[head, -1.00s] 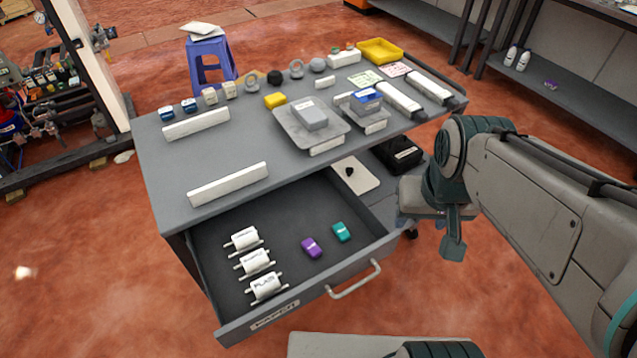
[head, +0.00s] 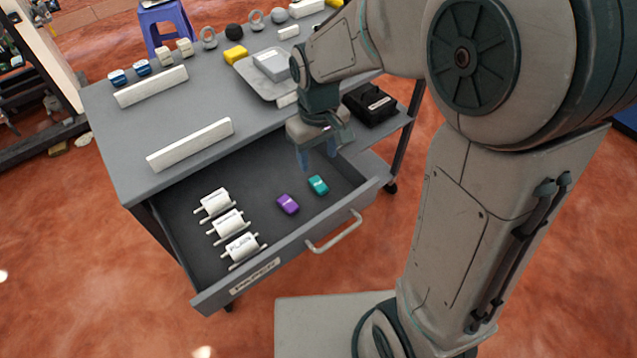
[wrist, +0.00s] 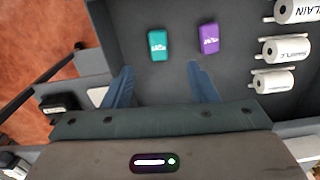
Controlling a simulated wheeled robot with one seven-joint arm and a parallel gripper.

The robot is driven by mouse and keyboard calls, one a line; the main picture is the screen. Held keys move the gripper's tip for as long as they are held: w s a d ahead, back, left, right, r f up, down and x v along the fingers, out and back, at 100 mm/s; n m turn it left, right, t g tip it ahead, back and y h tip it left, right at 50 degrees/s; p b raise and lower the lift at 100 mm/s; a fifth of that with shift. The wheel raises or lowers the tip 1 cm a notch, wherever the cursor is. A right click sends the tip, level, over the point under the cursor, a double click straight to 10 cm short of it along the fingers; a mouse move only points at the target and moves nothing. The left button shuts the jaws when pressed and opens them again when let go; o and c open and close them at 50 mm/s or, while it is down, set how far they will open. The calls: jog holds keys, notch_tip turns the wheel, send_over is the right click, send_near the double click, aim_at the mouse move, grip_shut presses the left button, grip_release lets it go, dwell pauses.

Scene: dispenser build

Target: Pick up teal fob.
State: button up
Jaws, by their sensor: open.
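The teal fob (head: 318,185) lies flat in the open drawer, to the right of a purple fob (head: 288,204). In the wrist view the teal fob (wrist: 158,44) is ahead of my fingers and roughly between their lines, and the purple fob (wrist: 208,39) is just right of it, ahead of the right finger. My gripper (head: 317,160) is open and empty, above the drawer and a little behind the teal fob in the head view. Its two blue fingers (wrist: 163,84) point toward the fobs and touch neither.
Several white labelled rolls (head: 226,224) lie at the drawer's left. The drawer front (head: 270,268) has a handle (head: 334,232). The grey worktop (head: 140,150) overhangs behind, with white bars and small items on it. A black box (head: 370,103) sits on the lower shelf.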

aim_at(319, 184)
notch_tip(319, 184, down, 10)
jog(key=shift+w+d+r+b, duration=0.1)
jog(key=shift+d+b, duration=0.05)
jog(key=shift+b, duration=0.25)
grip_shut()
